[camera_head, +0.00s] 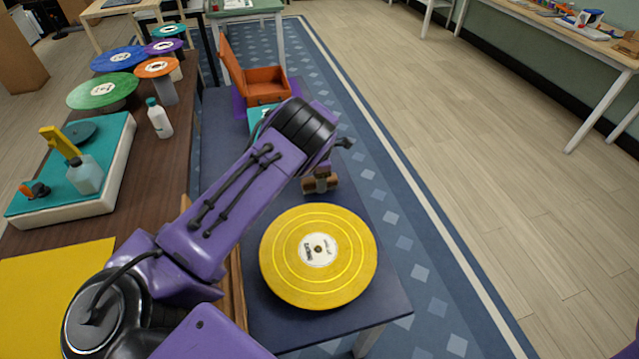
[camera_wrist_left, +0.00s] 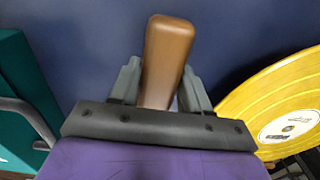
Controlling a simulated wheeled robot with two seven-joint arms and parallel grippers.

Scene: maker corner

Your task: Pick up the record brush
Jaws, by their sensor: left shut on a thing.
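The record brush, a brown wooden block with rounded edges, shows in the left wrist view (camera_wrist_left: 168,50) between the grey fingers of my left gripper (camera_wrist_left: 160,92). The fingers are shut on it from both sides. In the head view the brush (camera_head: 313,186) shows as a small brown piece at the end of my left arm, just behind the yellow record. My left gripper (camera_head: 320,174) is partly hidden there by the purple wrist. Whether the brush touches the dark blue table or is clear of it, I cannot tell. My right gripper is not in view.
A yellow record (camera_head: 350,270) lies on the dark blue table (camera_head: 372,312) close to my gripper. An orange open crate (camera_head: 268,76) stands farther back. On the brown table at left are a turntable (camera_head: 118,150), a white bottle (camera_head: 159,120) and several coloured records on stands.

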